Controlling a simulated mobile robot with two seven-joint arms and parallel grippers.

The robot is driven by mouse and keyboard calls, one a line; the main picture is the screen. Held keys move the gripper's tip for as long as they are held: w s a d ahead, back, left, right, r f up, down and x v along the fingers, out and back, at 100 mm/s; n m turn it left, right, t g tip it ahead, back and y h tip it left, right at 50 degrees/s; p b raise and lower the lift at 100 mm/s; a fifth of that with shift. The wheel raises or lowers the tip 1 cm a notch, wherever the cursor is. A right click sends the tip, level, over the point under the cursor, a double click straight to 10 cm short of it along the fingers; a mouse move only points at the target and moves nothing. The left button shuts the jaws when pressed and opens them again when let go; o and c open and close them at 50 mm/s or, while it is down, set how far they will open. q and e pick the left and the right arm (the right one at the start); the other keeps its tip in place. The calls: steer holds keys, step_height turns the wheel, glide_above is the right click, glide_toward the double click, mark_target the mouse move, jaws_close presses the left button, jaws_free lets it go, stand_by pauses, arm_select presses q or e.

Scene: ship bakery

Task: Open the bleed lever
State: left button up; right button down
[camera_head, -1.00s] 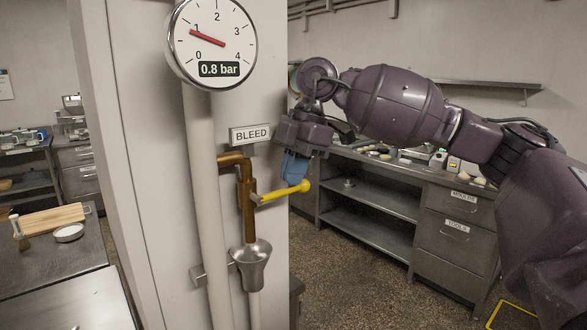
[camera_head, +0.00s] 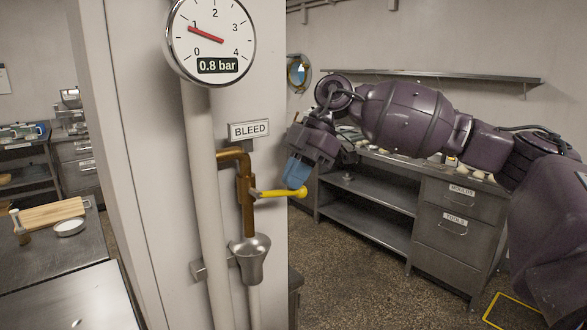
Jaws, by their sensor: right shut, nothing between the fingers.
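The yellow bleed lever (camera_head: 280,193) sticks out to the right, roughly level, from a brown bent pipe (camera_head: 247,190) below the BLEED sign (camera_head: 249,130). A round gauge (camera_head: 211,38) above reads 0.8 bar. My right gripper (camera_head: 297,174) has blue fingers that are shut and empty. Its fingertips are at the lever's outer end, just above it; I cannot tell whether they touch it. My left gripper is not in view.
A metal funnel cup (camera_head: 251,258) sits under the pipe, beside a tall pale pipe (camera_head: 203,200). A counter with drawers (camera_head: 450,230) stands behind on the right. Metal worktops (camera_head: 60,255) are at the left, with a cutting board (camera_head: 50,214).

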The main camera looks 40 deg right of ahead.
mark_target(299, 197)
step_height(299, 197, down, 3)
steer(key=y+p, duration=0.1)
steer(key=y, duration=0.2)
steer(key=shift+d+r+y, duration=0.1)
steer(key=shift+r+y, duration=0.05)
steer(key=shift+y, duration=0.15)
steer(key=f+y+p, duration=0.2)
steer(key=y, duration=0.1)
steer(key=shift+a+f+y, duration=0.2)
steer(key=shift+a+y, duration=0.1)
steer(key=shift+a, duration=0.05)
steer(key=shift+s+a+f+m+y+p, duration=0.15)
steer(key=shift+a+f+y, duration=0.35)
steer(key=shift+y, duration=0.5)
steer(key=shift+w+a+f+m+y+p, duration=0.15)
steer(key=shift+a+f+y, duration=0.3)
steer(key=shift+y, duration=0.55)
steer(key=shift+s+a+f+y+p, duration=0.1)
steer(key=shift+a+f+y+p, duration=0.2)
steer(key=shift+f+y, duration=0.55)
steer(key=shift+a+r+y, duration=0.1)
steer(key=shift+r+y, duration=0.1)
steer(key=shift+y, duration=0.05)
steer(key=shift+g, duration=0.4)
